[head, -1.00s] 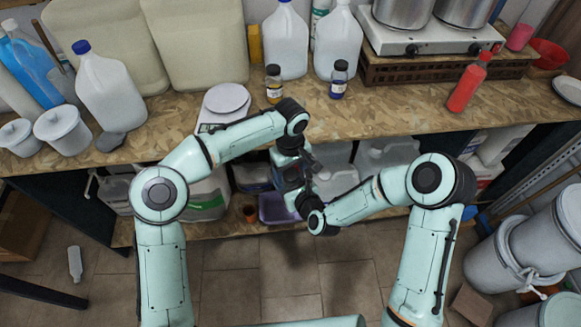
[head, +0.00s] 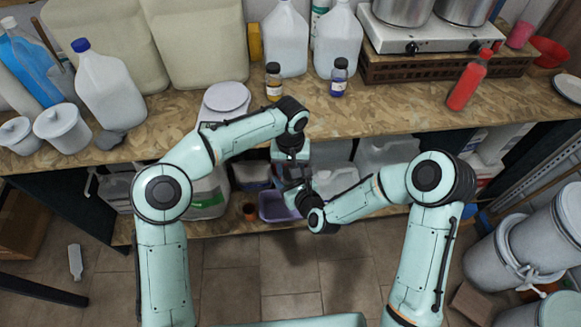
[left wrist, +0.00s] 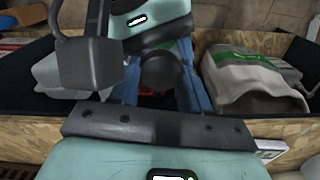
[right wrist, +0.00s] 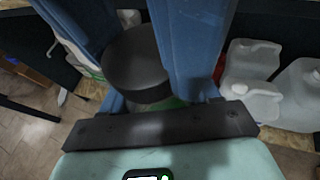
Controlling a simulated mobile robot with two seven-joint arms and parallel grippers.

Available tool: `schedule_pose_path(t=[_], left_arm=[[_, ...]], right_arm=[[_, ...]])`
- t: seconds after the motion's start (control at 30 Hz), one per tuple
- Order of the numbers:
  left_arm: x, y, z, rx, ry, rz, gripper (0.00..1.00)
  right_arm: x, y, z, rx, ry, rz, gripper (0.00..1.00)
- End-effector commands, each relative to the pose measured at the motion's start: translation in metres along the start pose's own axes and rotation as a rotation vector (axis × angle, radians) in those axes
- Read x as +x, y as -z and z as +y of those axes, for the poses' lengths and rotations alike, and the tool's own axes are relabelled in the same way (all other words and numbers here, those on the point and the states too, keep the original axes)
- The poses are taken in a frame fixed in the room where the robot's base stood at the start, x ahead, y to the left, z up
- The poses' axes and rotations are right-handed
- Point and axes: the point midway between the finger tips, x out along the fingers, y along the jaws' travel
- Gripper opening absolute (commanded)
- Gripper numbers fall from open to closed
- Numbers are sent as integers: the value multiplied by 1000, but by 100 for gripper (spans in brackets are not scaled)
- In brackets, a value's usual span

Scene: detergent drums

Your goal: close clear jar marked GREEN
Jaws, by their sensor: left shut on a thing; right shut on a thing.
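My left gripper (head: 292,172) comes down from above, below the bench's front edge. In the left wrist view its blue fingers are shut on a round black lid (left wrist: 163,72). The lid (right wrist: 138,62) also shows in the right wrist view, between blue fingers, with a bit of the green-filled jar (right wrist: 170,103) under it. My right gripper (head: 297,192) comes from the robot's side and is shut on this jar, mostly hidden. I cannot tell whether the lid is seated. Two black-capped jars stand on the bench, one amber (head: 273,82), one blue (head: 339,78).
The wooden bench (head: 400,125) carries white jugs (head: 284,40), a kitchen scale (head: 226,98), a red bottle (head: 466,85) and a hot plate. Under it, a lower shelf holds jugs and a purple tub (head: 275,208).

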Motion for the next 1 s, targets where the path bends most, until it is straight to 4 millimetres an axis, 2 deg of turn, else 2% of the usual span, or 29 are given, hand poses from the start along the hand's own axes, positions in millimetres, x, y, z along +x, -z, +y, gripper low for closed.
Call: schedule_pose_path(t=[0.2, 0.23, 0.3, 0.67, 1.0], left_arm=[[0, 0, 0, -2, 1, 1, 10], [0, 0, 0, -2, 1, 1, 53], [0, 0, 0, -2, 1, 1, 72], [-4, 0, 0, -3, 0, 2, 72], [-44, 0, 0, -3, 0, 3, 72]], right_arm=[[0, 0, 0, 1, 1, 1, 0], [0, 0, 0, 1, 1, 1, 0], [0, 0, 0, 1, 1, 1, 0], [0, 0, 0, 0, 0, 0, 0], [0, 0, 0, 0, 0, 0, 0]])
